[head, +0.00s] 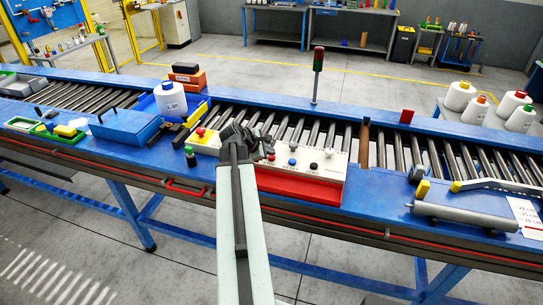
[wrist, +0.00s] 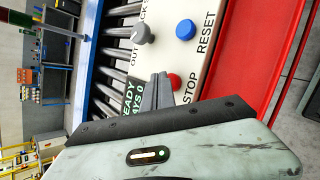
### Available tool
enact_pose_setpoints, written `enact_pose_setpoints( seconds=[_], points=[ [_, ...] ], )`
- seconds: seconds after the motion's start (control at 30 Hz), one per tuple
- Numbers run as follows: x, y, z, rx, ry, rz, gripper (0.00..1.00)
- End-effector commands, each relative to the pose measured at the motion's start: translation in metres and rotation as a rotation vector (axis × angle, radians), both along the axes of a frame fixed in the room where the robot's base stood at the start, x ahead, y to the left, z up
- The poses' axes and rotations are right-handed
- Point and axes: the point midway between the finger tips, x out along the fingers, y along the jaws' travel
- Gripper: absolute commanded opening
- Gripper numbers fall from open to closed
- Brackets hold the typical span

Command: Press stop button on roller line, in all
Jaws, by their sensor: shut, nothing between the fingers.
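The control panel (head: 340,163) is a pale sloped board with a red front, standing beside the roller line (head: 290,128). In the wrist view, the red button (wrist: 175,82) sits beside the word STOP. It also shows small in the head view (head: 271,157), just right of my gripper. My gripper (wrist: 160,76) is shut and empty, its tips just left of the red button in the wrist view. I cannot tell whether they touch it. A blue button (wrist: 186,30) is marked RESET. A small display (wrist: 130,100) reads READY and TRAYS 0, partly hidden by my fingers.
Another red button (head: 200,131) is at the panel's left end. A signal post (head: 317,75) rises behind the panel. A white bobbin (head: 170,98) stands in a blue tray to the left. A grey cylinder (head: 465,217) lies right.

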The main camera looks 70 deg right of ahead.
Motion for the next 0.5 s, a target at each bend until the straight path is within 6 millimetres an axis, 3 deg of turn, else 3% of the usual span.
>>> enact_pose_setpoints(
  seconds=[0.1,0.5],
  points=[
    [-0.0002,-0.0002,0.0106,0.000,0.000,0.000,0.00],
    [-0.0002,-0.0003,0.0128,0.000,0.000,0.000,0.00]
  ],
)
